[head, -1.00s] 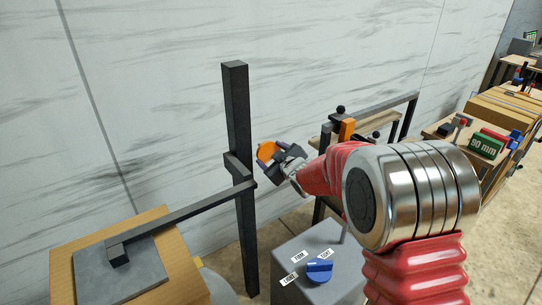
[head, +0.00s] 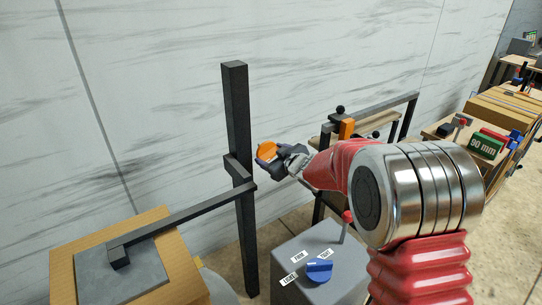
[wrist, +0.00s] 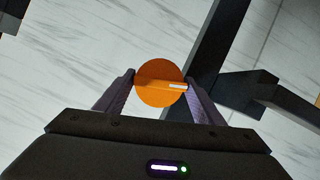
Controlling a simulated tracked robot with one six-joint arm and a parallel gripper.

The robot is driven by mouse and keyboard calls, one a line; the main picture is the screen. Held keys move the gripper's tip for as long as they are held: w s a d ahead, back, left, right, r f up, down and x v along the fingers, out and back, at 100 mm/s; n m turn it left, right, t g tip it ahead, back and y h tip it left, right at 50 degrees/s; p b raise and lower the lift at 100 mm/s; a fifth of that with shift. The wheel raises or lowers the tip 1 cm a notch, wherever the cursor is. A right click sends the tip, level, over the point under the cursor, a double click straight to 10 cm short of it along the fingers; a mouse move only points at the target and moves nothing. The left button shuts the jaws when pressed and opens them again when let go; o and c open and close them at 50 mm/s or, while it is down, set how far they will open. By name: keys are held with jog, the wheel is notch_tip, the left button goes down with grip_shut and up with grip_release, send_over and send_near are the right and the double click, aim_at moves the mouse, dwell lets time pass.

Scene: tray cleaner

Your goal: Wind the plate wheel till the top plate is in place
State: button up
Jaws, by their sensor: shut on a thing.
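The plate wheel is an orange disc (head: 267,151) by the dark upright post (head: 237,150). In the wrist view the wheel (wrist: 160,80) lies between my fingers, its white mark pointing right. My gripper (head: 270,156) is shut on the wheel, a finger at each side; its fingers also show in the wrist view (wrist: 160,86). The grey top plate (head: 150,275) hangs from a dark arm (head: 185,216) on the post, at the lower left. It lies level on or just above a tan block (head: 180,262); I cannot tell whether they touch.
A grey box (head: 330,290) with a blue knob (head: 319,266) and white labels stands at the lower middle. A red-topped lever (head: 347,216) rises behind it. A dark frame (head: 375,112) and a bench with a green 90 mm block (head: 484,146) are to the right.

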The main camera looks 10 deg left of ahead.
jog(key=o, duration=1)
jog(key=v, duration=1.3)
jog(key=shift+s+d+r, duration=0.1)
jog(key=shift+s+d, duration=0.1)
jog(key=shift+d, duration=0.1)
